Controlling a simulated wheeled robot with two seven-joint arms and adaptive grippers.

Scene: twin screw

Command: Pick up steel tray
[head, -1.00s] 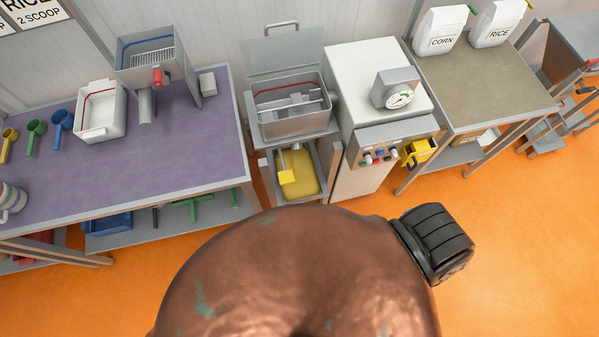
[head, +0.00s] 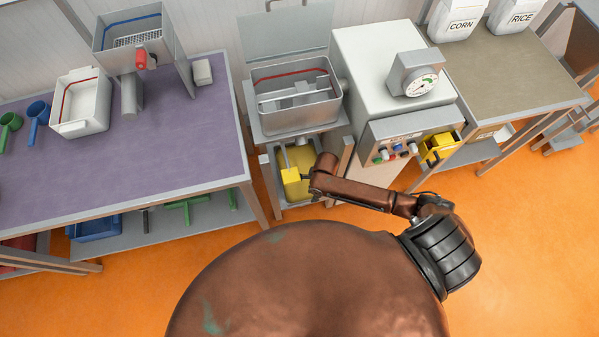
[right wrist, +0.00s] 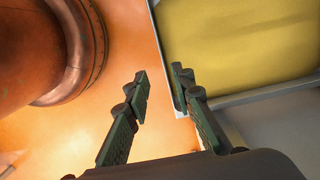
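The steel tray (head: 298,201) is a shallow metal tray with a light rim and yellow contents, on the low stand below the steel hopper. Its right side is partly hidden by my right arm in the head view. In the right wrist view the tray's rim (right wrist: 240,101) and one corner fill the upper right. My right gripper (right wrist: 159,84) is open with nothing between its dark fingers. Its right fingertip overlaps the tray's near corner in the picture; contact cannot be told. My left gripper is not in view.
The steel hopper (head: 295,112) stands above the tray. A white cabinet with a dial (head: 420,84) is to its right. A purple-topped table (head: 190,150) with scoops is at left. Orange floor (head: 520,230) is clear at the right.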

